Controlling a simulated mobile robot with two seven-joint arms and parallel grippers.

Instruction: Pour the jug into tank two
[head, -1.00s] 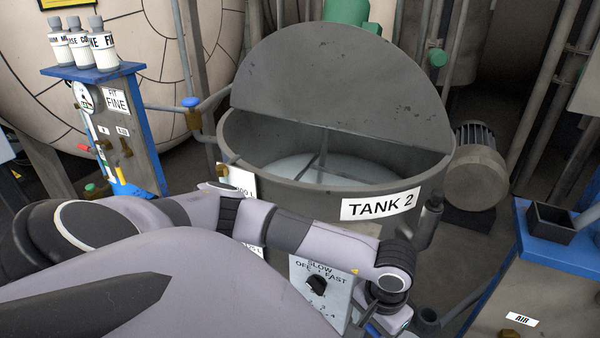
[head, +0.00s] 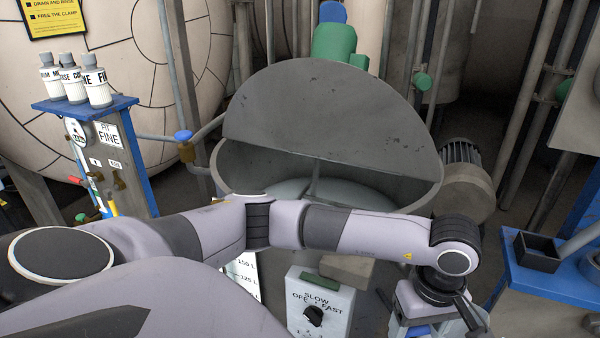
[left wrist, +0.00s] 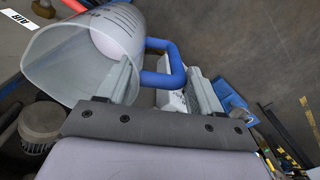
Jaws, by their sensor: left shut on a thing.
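Tank two (head: 425,190) stands open in the middle of the head view, its dark lid (head: 320,110) half raised and pale liquid inside. My left arm crosses in front and hides its name label. My left gripper (left wrist: 165,88) is shut on the blue handle (left wrist: 178,62) of the jug. The jug (left wrist: 62,62) is translucent with a wide mouth; something pale shows inside, but I cannot tell how full it is. In the head view the jug (head: 472,320) is low at the right, outside and in front of the tank, partly cut off. My right gripper is not shown.
A speed-switch box (head: 315,300) stands below the tank front. A blue bench with a black box (head: 537,250) is at the right, near the jug. A motor (head: 465,180) sits at the tank's right side. Several bottles (head: 97,88) stand on a blue-edged stand at the left.

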